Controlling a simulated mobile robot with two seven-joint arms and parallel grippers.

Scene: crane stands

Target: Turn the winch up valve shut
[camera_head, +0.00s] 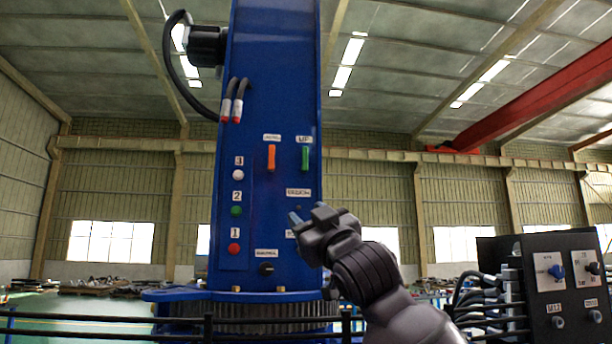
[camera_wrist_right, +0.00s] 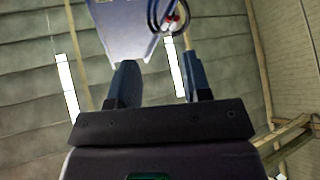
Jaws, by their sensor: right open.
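A blue column (camera_head: 262,110) fills the middle of the head view. On its face, a green upright lever (camera_head: 305,158) sits under a label that seems to read "UP". An orange upright lever (camera_head: 271,157) sits to its left under a label too small to read. My right gripper (camera_head: 309,214) is in front of the column's lower right face, below the green lever and apart from it. In the right wrist view its fingers (camera_wrist_right: 160,82) are open with nothing between them, and part of the blue column (camera_wrist_right: 127,30) shows beyond them. My left gripper is not in view.
White, green and red buttons (camera_head: 236,211) run down the column's left side. A black knob (camera_head: 266,269) is low on it. A control box (camera_head: 563,275) with cables stands at the right. A dark rail (camera_head: 110,327) crosses the front.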

